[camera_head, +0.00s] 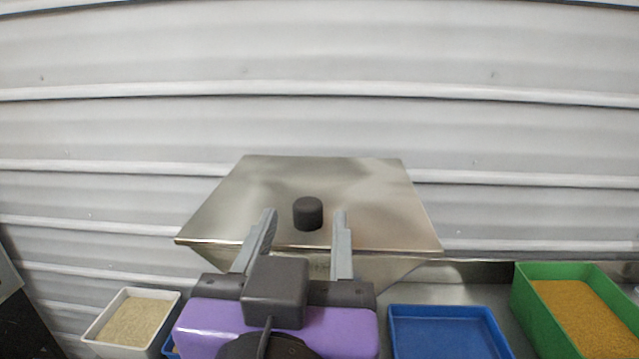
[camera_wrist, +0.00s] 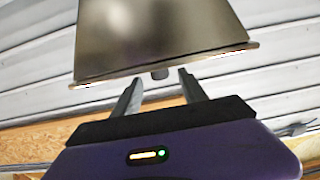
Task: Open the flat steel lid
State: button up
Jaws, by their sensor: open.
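The flat steel lid (camera_head: 370,210) lies closed on top of the steel hopper (camera_head: 385,267) in the head view. A short black knob (camera_head: 308,213) stands near the middle of its front part. My gripper (camera_head: 303,215) is open and empty. Its two grey fingers point toward the lid, one on each side of the knob as seen from the head. In the wrist view the hopper's sloping steel front (camera_wrist: 155,38) is above my gripper (camera_wrist: 157,77), and a dark knob-like end (camera_wrist: 159,74) shows between the fingertips. Whether the fingers reach the knob's depth I cannot tell.
A white tub of pale grain (camera_head: 135,322) stands at the lower left. An empty-looking blue tray (camera_head: 448,335) and a green bin of orange-brown grain (camera_head: 575,310) stand at the lower right. A white slatted wall (camera_head: 320,75) is behind the hopper.

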aim_at(309, 201)
jog(key=w+p, duration=0.2)
jog(key=w, duration=0.5)
jog(key=shift+w+d, duration=0.15)
jog(key=shift+w, duration=0.15)
grip_shut()
dwell(1.2)
